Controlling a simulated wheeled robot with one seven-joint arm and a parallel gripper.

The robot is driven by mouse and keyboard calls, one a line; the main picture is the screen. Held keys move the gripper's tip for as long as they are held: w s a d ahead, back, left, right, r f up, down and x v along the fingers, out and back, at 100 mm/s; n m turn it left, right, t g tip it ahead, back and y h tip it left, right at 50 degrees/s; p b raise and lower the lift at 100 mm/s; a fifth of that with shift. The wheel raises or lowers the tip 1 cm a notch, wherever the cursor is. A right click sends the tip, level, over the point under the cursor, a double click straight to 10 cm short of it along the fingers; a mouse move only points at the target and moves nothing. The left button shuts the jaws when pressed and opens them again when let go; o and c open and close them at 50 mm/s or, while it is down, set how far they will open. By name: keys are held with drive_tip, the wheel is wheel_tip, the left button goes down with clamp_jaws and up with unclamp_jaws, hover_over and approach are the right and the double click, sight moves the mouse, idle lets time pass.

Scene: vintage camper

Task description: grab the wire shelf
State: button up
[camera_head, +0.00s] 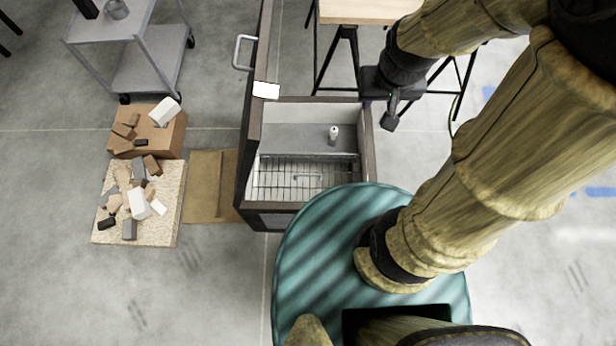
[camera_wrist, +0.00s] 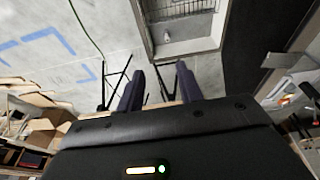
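The wire shelf (camera_head: 268,183) lies low inside the near part of an open box-like cabinet (camera_head: 368,135). A small pale handle-like bar (camera_head: 308,177) shows over its grid. In the wrist view the wire shelf (camera_wrist: 180,9) shows at the top edge, partly cut off. My gripper (camera_head: 391,122) is in the air just right of the cabinet's far right corner, apart from the shelf. In the wrist view the two dark fingers of my gripper (camera_wrist: 160,72) stand apart with nothing between them.
A small white bottle (camera_head: 333,135) stands inside the cabinet beyond the shelf. The cabinet's door (camera_head: 254,110) stands open at the left. A wooden-topped stool (camera_head: 365,10) stands behind. Boxes with loose blocks (camera_head: 170,205) and a cart (camera_head: 150,60) are at left.

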drive_tip(key=w+d+f+m+y+b, duration=0.1)
drive_tip(key=w+f+m+y+b, duration=0.3)
drive_tip(key=f+b, duration=0.9)
drive_tip(key=w+d+f+m+g+y+b, duration=0.1)
drive_tip(key=w+f+m+y+b, duration=0.3)
drive_tip(key=f, duration=2.5)
drive_tip(key=w+d+f+m+g+y+b, duration=0.1)
drive_tip(key=w+f+m+y+b, duration=0.3)
drive_tip(key=f+m+b, duration=0.6)
wheel_tip(320, 180, down, 12)
drive_tip(key=d+y+b, duration=0.1)
drive_tip(key=b, duration=1.3)
drive_tip(key=shift+w+r+y, duration=0.15)
drive_tip(key=shift+r+y, duration=0.05)
drive_tip(key=shift+y, duration=0.1)
drive_tip(key=b, duration=0.3)
hover_over(323, 179)
wheel_tip(323, 179, down, 5)
drive_tip(key=shift+d+r, duration=0.1)
drive_tip(key=shift+r, duration=0.05)
